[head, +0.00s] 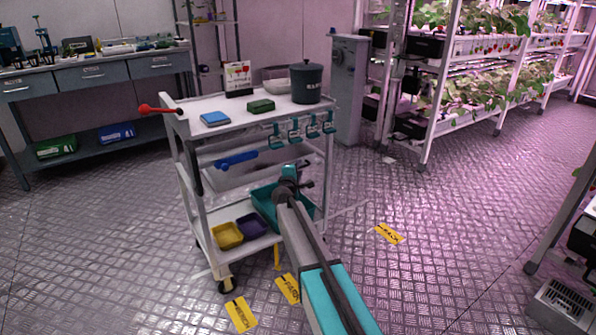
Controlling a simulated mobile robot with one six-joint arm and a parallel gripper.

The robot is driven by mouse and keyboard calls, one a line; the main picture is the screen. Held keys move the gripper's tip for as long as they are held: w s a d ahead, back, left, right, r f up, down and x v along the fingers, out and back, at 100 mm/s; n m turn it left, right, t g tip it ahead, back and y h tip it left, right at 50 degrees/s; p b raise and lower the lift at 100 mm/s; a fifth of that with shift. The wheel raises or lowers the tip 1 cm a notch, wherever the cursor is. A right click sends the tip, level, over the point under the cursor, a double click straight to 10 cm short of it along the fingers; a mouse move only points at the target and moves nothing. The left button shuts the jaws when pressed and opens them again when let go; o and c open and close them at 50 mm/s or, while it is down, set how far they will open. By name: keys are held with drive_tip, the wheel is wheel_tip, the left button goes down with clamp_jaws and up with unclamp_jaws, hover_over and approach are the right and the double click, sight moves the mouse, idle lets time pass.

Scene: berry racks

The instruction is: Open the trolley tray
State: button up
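The white trolley (233,110) stands in the middle of the head view. I cannot tell for sure whether the tray is pulled out. My gripper (306,184) is in front of the trolley's right part, right of the blue bar and apart from it in the picture. The gripper is small and dark here, and its finger state is unclear. My arm hides part of the trolley's lower right.
Yellow (228,235), purple and teal bins sit low. Plant racks (455,80) stand right; the floor between is mostly free.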

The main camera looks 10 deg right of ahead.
clamp_jaws()
drive_tip(key=shift+s, duration=0.1)
